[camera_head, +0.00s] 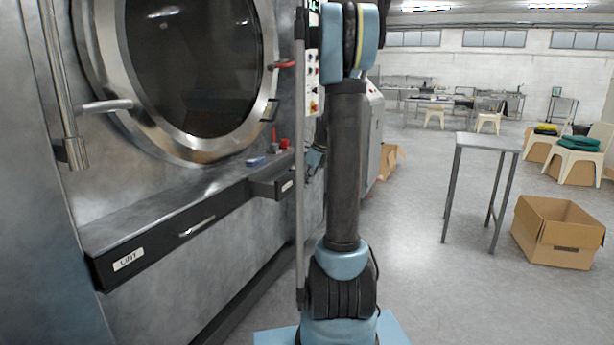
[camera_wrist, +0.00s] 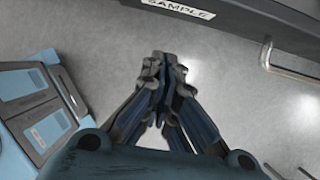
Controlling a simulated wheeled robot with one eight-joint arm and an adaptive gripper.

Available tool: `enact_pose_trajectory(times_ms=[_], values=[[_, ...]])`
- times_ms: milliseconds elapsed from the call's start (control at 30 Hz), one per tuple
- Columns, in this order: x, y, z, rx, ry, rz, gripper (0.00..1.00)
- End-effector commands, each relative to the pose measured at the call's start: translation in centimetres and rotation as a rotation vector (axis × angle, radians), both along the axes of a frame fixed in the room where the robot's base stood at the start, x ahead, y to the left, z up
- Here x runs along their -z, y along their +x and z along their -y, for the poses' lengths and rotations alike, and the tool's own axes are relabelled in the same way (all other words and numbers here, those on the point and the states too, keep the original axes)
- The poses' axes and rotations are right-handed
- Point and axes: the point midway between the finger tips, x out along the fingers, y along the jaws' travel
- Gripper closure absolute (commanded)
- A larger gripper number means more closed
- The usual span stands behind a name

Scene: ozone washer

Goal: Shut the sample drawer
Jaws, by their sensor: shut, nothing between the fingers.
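The sample drawer (camera_head: 268,187) is a dark box low on the washer's front, right of the lint drawer. It stands out past the lint drawer's face in the head view, so it looks pulled out. In the wrist view its dark front (camera_wrist: 235,20) crosses the top right, with a white "SAMPLE" label (camera_wrist: 180,8) and a metal bar handle (camera_wrist: 285,65). My gripper (camera_wrist: 163,62) is shut and empty, over the floor just in front of the drawer, apart from the handle. In the head view my arm mostly hides my gripper.
The lint drawer (camera_head: 165,238) runs along the washer to the left. Small red and blue items (camera_head: 262,159) lie on the ledge above.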

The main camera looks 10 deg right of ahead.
Motion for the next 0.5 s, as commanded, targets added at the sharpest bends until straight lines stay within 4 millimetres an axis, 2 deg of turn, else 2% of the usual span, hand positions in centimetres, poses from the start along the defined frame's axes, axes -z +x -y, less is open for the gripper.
enact_pose_trajectory(times_ms=[167, 300, 500], values=[[2.9, 0.7, -1.0, -0.003, 0.000, 0.000, 1.00], [2.6, 1.9, -2.7, -0.004, -0.001, -0.001, 1.00], [2.6, 2.8, -3.9, -0.002, 0.000, 0.000, 1.00]])
